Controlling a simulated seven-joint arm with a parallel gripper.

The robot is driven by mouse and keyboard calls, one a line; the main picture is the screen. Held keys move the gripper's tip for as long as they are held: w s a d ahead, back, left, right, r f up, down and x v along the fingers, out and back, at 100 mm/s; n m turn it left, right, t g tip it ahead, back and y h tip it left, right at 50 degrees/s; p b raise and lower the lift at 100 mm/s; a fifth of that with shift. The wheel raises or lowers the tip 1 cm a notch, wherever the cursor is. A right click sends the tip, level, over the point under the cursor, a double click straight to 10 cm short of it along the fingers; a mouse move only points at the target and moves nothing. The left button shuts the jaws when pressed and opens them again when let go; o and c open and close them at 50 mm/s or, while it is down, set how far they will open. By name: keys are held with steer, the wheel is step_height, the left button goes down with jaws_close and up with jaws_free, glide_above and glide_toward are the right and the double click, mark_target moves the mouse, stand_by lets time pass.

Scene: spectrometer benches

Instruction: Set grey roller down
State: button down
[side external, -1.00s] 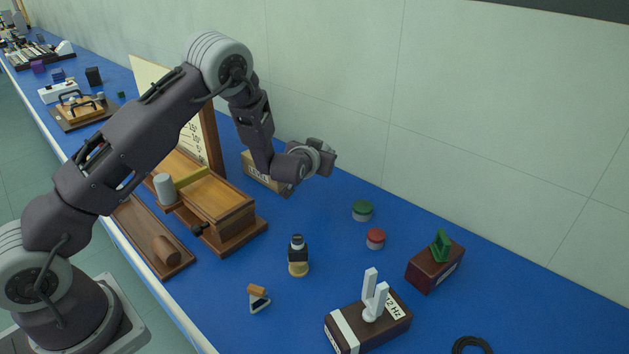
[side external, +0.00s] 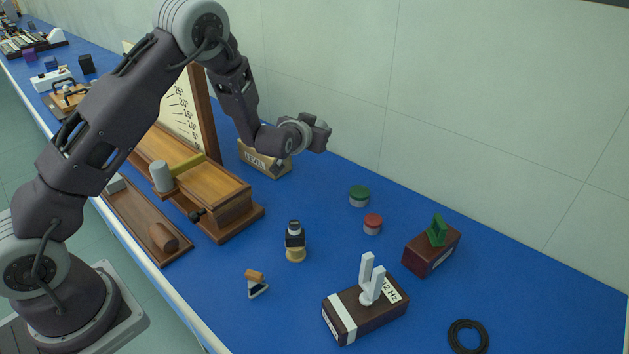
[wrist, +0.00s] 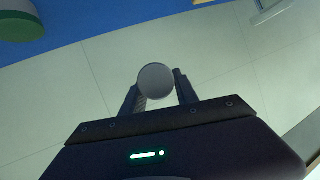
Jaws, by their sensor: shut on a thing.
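My gripper (side external: 322,133) is high above the back of the blue bench, near the wall, turned sideways. In the wrist view its two fingers are shut on the grey roller (wrist: 155,80), seen end-on as a round grey disc. The roller is hard to make out in the side view. A separate light grey cylinder (side external: 161,176) is on the wooden ramp apparatus (side external: 217,199). A brown roller (side external: 163,237) lies in the long wooden tray (side external: 178,256), where a light grey piece (side external: 115,183) shows partly behind my arm.
A box marked LEVEL (side external: 263,158) stands below my gripper. Green-lidded (side external: 359,196) and red-lidded (side external: 373,224) pots, a dark bottle (side external: 295,241), a tuning-fork block (side external: 364,307), a dark red box (side external: 432,250) and a black ring (side external: 468,337) are spread over the bench. Bare blue surface lies between them.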

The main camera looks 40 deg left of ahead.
mark_target(317, 177)
steer(key=f, duration=0.1)
steer(key=w+f, duration=0.1)
steer(key=a+f+y, duration=0.1)
steer(key=shift+w+n, duration=0.15)
steer(key=shift+n, duration=0.25)
step_height(317, 177, down, 10)
steer(key=shift+d+r, duration=0.1)
steer(key=shift+r, duration=0.1)
steer(key=shift+f, duration=0.15)
steer(key=c, duration=0.9)
jaws_free()
steer(key=shift+c, duration=0.2)
